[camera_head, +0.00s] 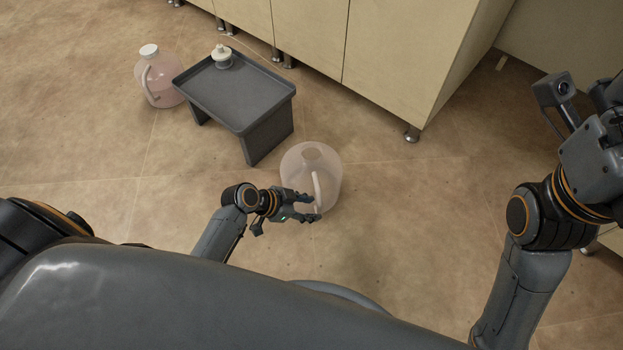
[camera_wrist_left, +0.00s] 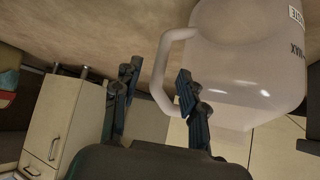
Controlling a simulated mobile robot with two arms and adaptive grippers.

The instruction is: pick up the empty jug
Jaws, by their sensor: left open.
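The empty jug (camera_head: 325,162) is clear, has no cap and stands upright on the floor, with its handle (camera_head: 318,190) toward me. In the left wrist view the jug (camera_wrist_left: 250,65) fills the upper right. My left gripper (camera_head: 308,207) is open at the handle. In the wrist view the handle's outer bar (camera_wrist_left: 158,75) shows between the two fingers of the gripper (camera_wrist_left: 157,82); I cannot tell whether either touches it. My right gripper (camera_head: 605,95) is only partly in view, high at the right edge, and its fingers are not clear.
A low grey stand (camera_head: 235,95) behind the jug carries a white fitting (camera_head: 222,56). A capped jug with pinkish liquid (camera_head: 160,82) stands left of it. Beige cabinets (camera_head: 385,50) on short feet line the back. The floor right of the empty jug is clear.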

